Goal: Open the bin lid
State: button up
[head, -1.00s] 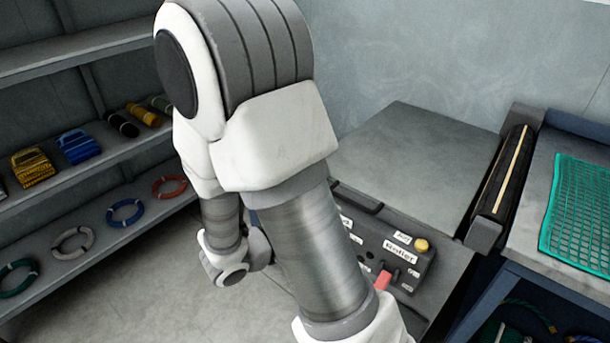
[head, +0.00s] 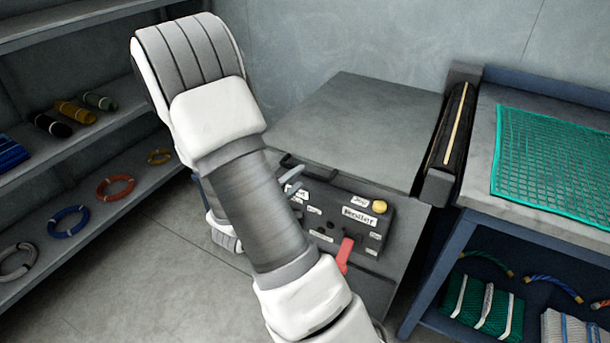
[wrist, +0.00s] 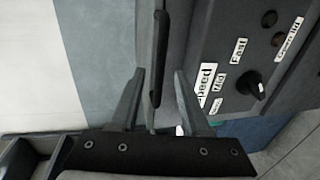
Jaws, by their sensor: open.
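The bin lid (head: 350,125) is a flat grey panel lying shut on top of a grey box in the head view. A dark bar handle (head: 318,174) runs along its front edge, partly hidden by my arm. In the wrist view the dark handle bar (wrist: 160,45) stands upright in the picture, beside the lid's grey surface. My gripper (wrist: 159,75) is open there, with one finger on each side of the bar's lower end; I cannot tell whether either touches it. In the head view my arm hides most of the gripper.
Below the handle is a dark control panel (head: 330,215) with labels, a yellow button (head: 379,206) and a red lever (head: 344,254). A black roller (head: 450,132) stands right of the lid, then a bench with a green net (head: 550,165). Shelves (head: 100,140) stand left.

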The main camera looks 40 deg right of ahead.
aim_at(305, 172)
jog(key=x, duration=0.5)
jog(key=shift+b, duration=0.3)
grip_shut()
jog(key=shift+a, duration=0.1)
dwell(1.0)
